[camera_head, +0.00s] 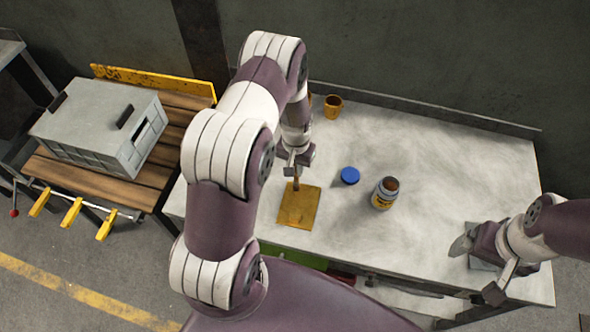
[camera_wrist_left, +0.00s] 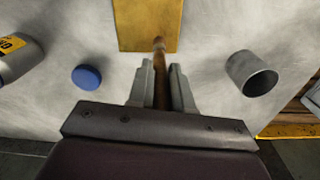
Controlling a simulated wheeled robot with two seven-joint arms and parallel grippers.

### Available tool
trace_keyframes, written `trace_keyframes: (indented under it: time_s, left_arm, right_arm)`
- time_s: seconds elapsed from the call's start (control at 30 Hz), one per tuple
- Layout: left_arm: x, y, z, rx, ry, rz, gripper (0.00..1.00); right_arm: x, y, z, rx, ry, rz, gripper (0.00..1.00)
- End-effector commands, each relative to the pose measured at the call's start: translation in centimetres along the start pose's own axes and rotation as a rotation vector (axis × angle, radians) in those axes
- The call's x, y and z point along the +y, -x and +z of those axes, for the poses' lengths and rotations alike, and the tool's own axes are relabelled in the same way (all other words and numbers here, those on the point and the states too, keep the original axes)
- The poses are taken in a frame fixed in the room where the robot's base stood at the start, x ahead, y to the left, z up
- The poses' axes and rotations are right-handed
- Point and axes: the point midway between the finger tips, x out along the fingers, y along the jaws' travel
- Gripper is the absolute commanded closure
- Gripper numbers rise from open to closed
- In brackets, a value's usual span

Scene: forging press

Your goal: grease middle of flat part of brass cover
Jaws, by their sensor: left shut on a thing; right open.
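The brass cover (camera_head: 300,212) lies as a flat yellow plate on the grey worktable; part of it also shows at the top of the left wrist view (camera_wrist_left: 145,22). My left gripper (camera_head: 295,170) is shut on a thin brown wooden-handled brush (camera_wrist_left: 160,88), which points down at the cover's far edge. I cannot tell whether the brush tip touches the cover. An open jar (camera_head: 383,196) with a yellow label and brown contents stands to the right of the cover. My right gripper (camera_head: 468,244) is open and empty above the table's right end.
A blue lid (camera_head: 349,176) lies between cover and jar. A yellow cup (camera_head: 333,106) stands at the table's back. A grey metal cup (camera_wrist_left: 252,74) shows in the left wrist view. A grey crate (camera_head: 95,125) sits on a wooden bench at left. The table's back right is clear.

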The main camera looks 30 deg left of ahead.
Motion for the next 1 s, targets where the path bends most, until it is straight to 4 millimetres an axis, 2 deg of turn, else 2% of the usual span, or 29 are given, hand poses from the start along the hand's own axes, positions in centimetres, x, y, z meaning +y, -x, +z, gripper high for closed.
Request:
trace_keyframes:
  time_s: [0.17,0.5,0.73,1.0]
  left_arm:
    - [0.0,0.1,0.0,-0.001,0.000,0.000,1.00]
    - [0.2,0.2,1.6,0.000,0.000,0.000,1.00]
    - [0.1,-0.1,0.7,0.001,0.000,0.000,1.00]
    - [0.1,0.2,0.7,0.000,0.000,0.000,1.00]
  right_arm:
    - [0.0,0.1,0.0,0.000,0.000,0.000,0.11]
    - [0.0,0.8,-0.1,0.000,0.000,0.000,0.11]
    - [0.0,0.1,0.0,0.000,0.000,0.000,0.11]
    - [0.0,0.3,0.0,0.000,0.000,0.000,0.11]
